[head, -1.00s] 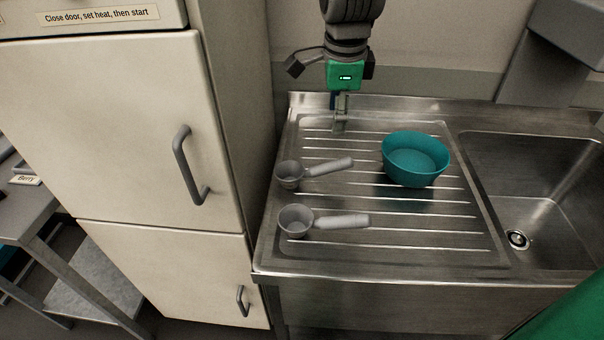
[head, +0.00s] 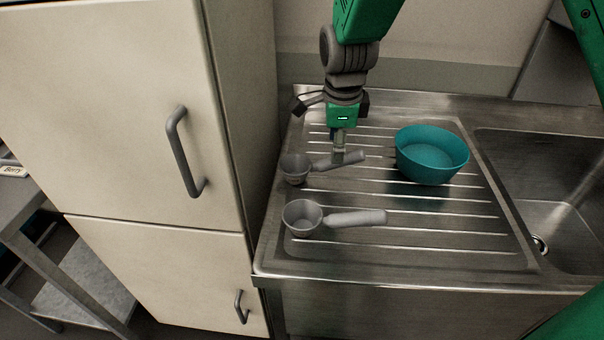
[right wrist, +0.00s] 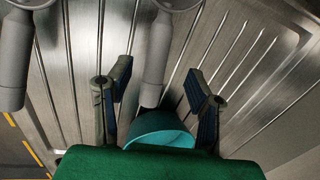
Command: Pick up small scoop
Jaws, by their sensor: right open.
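The small grey scoop (head: 295,168) lies on the ribbed drainboard, its cup to the left and its handle (head: 355,158) pointing right. A larger grey scoop (head: 302,217) lies in front of it, nearer the board's front edge. My right gripper (head: 338,156) points down at the small scoop's handle and hides part of it. In the right wrist view the open fingers (right wrist: 158,82) stand on either side of the small scoop's handle (right wrist: 157,50), with visible gaps. The larger scoop's handle (right wrist: 14,65) is at the left there. My left gripper is not in view.
A teal bowl (head: 431,160) stands on the drainboard right of the small scoop; it also shows in the right wrist view (right wrist: 160,124). The sink basin (head: 545,190) is at the right. A tall cream cabinet (head: 100,120) with a grey handle stands close on the left.

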